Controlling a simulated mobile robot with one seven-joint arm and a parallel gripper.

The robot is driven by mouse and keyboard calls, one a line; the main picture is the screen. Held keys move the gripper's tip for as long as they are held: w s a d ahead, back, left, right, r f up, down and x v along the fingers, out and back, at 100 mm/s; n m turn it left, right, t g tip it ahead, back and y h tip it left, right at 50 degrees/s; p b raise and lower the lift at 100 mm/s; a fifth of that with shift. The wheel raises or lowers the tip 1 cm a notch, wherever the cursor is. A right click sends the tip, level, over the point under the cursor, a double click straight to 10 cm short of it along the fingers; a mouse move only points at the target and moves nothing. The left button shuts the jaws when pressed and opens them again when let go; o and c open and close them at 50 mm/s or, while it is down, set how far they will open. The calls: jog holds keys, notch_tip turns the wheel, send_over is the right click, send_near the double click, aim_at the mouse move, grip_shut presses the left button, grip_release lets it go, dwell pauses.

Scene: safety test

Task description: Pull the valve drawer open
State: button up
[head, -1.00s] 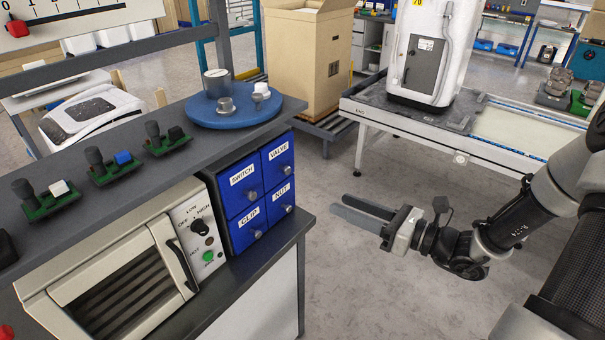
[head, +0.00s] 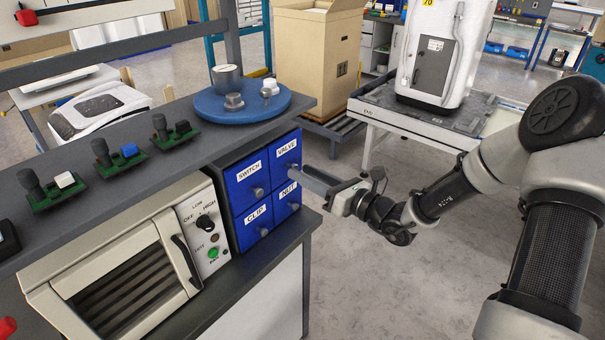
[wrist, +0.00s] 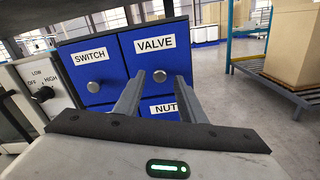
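The blue valve drawer (head: 286,150) is the upper right one of a block of blue drawers and looks shut. Its label and round grey knob also show in the wrist view, where the valve drawer (wrist: 158,57) fills the upper middle. My gripper (head: 305,177) reaches toward the drawer front from the right. In the wrist view my gripper (wrist: 160,78) is open, with the valve knob (wrist: 159,76) showing between its two fingertips. I cannot tell whether the fingertips reach past the knob. No contact is visible.
The switch drawer (head: 245,183) is to the left, the clip drawer (head: 252,225) and nut drawer (head: 287,205) below. A shelf with a blue round tray (head: 216,110) overhangs the drawers. An oven (head: 130,270) stands left.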

jog(key=shift+w+a, duration=0.45)
jog(key=shift+a, duration=0.1)
grip_shut()
jog(key=p+v, duration=0.4)
jog(key=v, duration=0.9)
jog(key=shift+s+d, duration=0.2)
jog(key=shift+d, duration=0.05)
grip_release()
